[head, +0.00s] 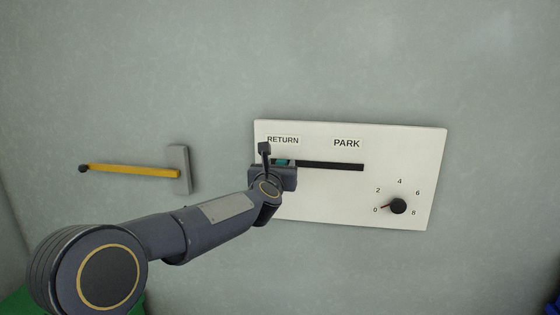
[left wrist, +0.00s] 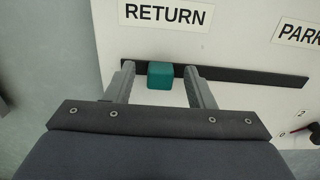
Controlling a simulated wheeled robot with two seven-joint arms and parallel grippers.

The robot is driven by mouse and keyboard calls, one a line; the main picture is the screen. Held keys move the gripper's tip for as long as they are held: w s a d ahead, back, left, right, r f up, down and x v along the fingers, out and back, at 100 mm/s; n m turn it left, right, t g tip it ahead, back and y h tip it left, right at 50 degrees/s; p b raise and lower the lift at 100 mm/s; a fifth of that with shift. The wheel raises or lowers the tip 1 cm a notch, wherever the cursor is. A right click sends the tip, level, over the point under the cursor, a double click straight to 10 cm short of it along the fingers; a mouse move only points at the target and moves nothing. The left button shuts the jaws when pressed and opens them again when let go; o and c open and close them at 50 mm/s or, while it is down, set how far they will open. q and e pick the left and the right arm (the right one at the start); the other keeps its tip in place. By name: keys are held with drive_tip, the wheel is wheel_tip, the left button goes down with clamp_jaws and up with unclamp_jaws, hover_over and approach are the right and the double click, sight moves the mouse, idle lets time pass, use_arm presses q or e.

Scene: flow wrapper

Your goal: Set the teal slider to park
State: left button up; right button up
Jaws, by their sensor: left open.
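The teal slider (left wrist: 160,75) is a small block on a dark horizontal slot (left wrist: 240,75) in a white panel. It sits near the slot's left end, below the RETURN label (left wrist: 168,13). In the head view the slider (head: 282,162) is partly hidden by my gripper. The PARK label (head: 346,143) is further right, above the slot. My left gripper (left wrist: 160,88) is open, with one finger on each side of the slider. Gaps show between the slider and both fingers. My right gripper is not in view.
A black dial (head: 398,206) with a red pointer near 0 sits at the panel's lower right. A yellow lever (head: 135,171) on a grey wall plate (head: 180,168) is left of the panel (head: 330,205). The slot right of the slider is clear.

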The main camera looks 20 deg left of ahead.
use_arm(q)
drive_tip(key=shift+w+a, duration=0.15)
drive_tip(key=shift+w, duration=0.55)
clamp_jaws()
